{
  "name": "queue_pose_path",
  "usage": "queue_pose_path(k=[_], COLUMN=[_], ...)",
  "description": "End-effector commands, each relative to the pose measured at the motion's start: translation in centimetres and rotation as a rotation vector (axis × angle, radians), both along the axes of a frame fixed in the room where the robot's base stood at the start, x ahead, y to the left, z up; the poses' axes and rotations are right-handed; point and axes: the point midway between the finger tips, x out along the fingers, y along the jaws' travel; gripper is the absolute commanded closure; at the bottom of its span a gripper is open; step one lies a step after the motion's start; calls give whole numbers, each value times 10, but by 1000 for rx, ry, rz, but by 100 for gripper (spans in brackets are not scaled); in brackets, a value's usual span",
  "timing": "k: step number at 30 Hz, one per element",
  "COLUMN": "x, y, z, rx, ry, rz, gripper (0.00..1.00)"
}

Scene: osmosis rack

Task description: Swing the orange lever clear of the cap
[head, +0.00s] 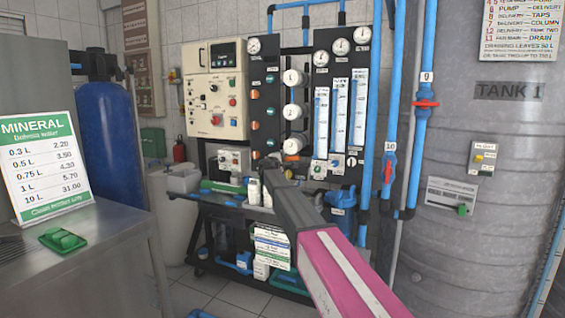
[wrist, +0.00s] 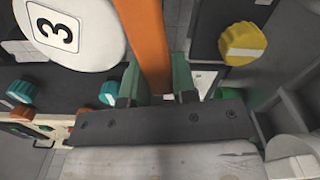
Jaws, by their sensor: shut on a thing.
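The orange lever (wrist: 145,38) runs down from the top of the wrist view between the two green fingers of my gripper (wrist: 156,86). The gripper is shut on its lower part. The white round cap (wrist: 90,52) with a 3 label is just left of the lever. The lever borders the cap's right edge at the top; I cannot tell whether it still crosses in front of it. In the head view my gripper (head: 270,163) is at the rack, by the lowest white cap (head: 293,145).
A yellow knob (wrist: 242,44) is right of the lever, and teal knobs (wrist: 20,92) are at the left. Blue pipes (head: 369,110) and flow tubes (head: 340,110) stand right of the caps. A steel counter (head: 105,245) is at the left.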

Motion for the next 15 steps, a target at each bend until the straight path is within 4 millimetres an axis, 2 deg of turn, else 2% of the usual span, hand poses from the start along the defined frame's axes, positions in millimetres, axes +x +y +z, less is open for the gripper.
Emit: queue_pose_path(k=[11, 12, 13, 15], x=[0, 0, 0, 0], y=[0, 0, 0, 0], z=[2, 2, 2, 2], rx=[53, 53, 53, 53], ry=[-24, -24, -24, -24], rz=[-1, -1, -1, -1], gripper=[98, 71, 64, 64])
